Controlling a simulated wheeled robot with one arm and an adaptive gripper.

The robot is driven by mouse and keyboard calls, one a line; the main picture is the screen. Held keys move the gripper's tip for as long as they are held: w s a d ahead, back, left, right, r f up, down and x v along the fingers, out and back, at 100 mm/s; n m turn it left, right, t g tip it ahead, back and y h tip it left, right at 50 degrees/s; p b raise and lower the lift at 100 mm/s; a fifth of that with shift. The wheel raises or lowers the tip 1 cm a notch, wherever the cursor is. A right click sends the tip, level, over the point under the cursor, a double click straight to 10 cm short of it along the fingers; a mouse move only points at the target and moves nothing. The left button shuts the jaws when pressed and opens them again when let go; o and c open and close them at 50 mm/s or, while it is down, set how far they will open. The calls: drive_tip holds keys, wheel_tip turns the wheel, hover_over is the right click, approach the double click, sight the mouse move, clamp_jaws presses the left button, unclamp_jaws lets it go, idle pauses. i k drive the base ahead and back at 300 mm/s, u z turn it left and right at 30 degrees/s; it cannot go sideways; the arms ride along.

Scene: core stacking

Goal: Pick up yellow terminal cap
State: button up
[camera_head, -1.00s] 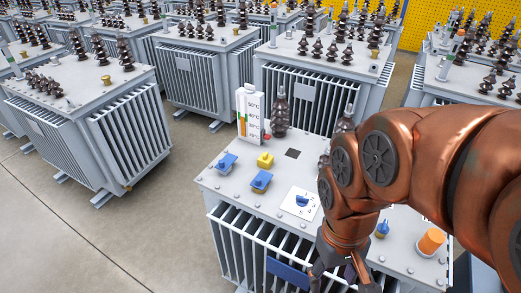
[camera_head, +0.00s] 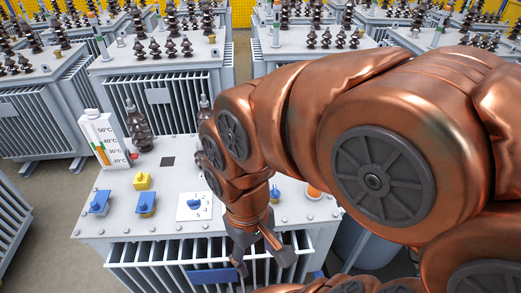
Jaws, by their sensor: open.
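The yellow terminal cap (camera_head: 142,181) stands on the light grey top of the nearest transformer (camera_head: 110,222), left of centre in the head view. It sits just above a blue-handled part and right of the thermometer. My gripper (camera_head: 262,258) hangs at the front edge of this transformer, low in the view, to the right of and nearer than the cap. Its dark fingers are spread apart and nothing shows between them. It is well away from the cap.
Blue-handled parts (camera_head: 146,203) and (camera_head: 99,202) and a white dial plate (camera_head: 195,205) stand near the cap. A thermometer (camera_head: 103,140) and brown insulators (camera_head: 138,130) rise behind. An orange cylinder (camera_head: 314,190) is partly hidden by my arm. Other transformers fill the background.

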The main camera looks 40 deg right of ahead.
sight(142, 181)
drive_tip(key=u, duration=0.55)
drive_tip(key=k, duration=0.4)
drive_tip(key=u, duration=1.25)
drive_tip(key=i, duration=0.75)
drive_tip(key=z, duration=0.9)
drive_tip(key=i, duration=0.45)
drive_tip(key=z, duration=0.4)
